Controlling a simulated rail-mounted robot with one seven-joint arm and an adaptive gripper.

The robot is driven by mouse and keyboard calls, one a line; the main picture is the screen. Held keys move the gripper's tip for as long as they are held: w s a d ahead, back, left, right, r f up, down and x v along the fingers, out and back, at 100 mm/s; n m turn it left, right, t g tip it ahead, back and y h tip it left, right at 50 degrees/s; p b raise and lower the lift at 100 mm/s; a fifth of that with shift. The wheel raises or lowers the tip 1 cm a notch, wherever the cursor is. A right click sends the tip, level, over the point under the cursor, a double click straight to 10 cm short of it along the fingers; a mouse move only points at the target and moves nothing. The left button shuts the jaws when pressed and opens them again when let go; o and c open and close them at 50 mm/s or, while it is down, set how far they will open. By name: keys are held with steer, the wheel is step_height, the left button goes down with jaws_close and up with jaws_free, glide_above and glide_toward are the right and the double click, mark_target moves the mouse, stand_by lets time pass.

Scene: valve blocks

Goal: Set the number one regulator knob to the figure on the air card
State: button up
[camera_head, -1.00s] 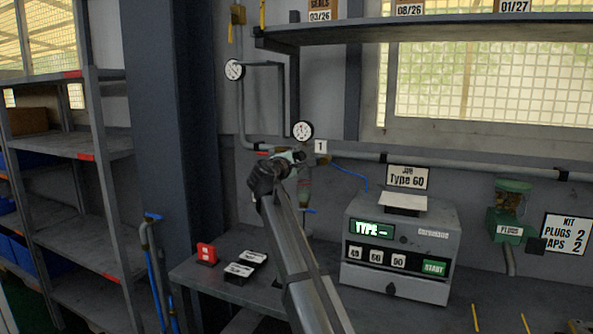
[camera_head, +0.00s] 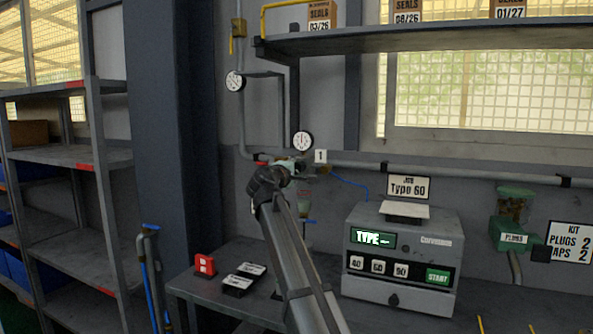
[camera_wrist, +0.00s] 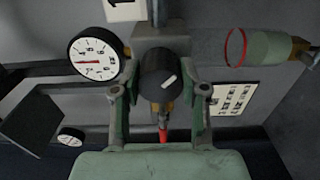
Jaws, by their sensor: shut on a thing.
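The number one regulator shows in the wrist view with a round black knob (camera_wrist: 158,76). A white mark on the knob lies slanted, right of its centre. My gripper (camera_wrist: 160,90) has a finger on each side of the knob and is shut on it. In the head view my gripper (camera_head: 290,172) is at the regulator, below the gauge (camera_head: 302,141) and beside the "1" plate (camera_head: 320,156). The gauge also shows in the wrist view (camera_wrist: 95,54), its red needle pointing left. A white card with printed figures (camera_wrist: 234,97) hangs to the right; its text is unreadable.
A bench holds the grey tester (camera_head: 400,260) marked "TYPE", a red block (camera_head: 205,265) and dark labelled blocks (camera_head: 244,276). A pipe (camera_head: 450,173) runs along the wall. A shelf (camera_head: 420,33) overhangs above. A green-capped fitting (camera_wrist: 262,48) is right of the knob.

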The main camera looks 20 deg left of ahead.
steer(key=o, duration=1.1)
steer(key=shift+w, duration=0.1)
steer(key=shift+o, duration=0.2)
steer(key=s, duration=1.2)
steer(key=shift+a, duration=0.15)
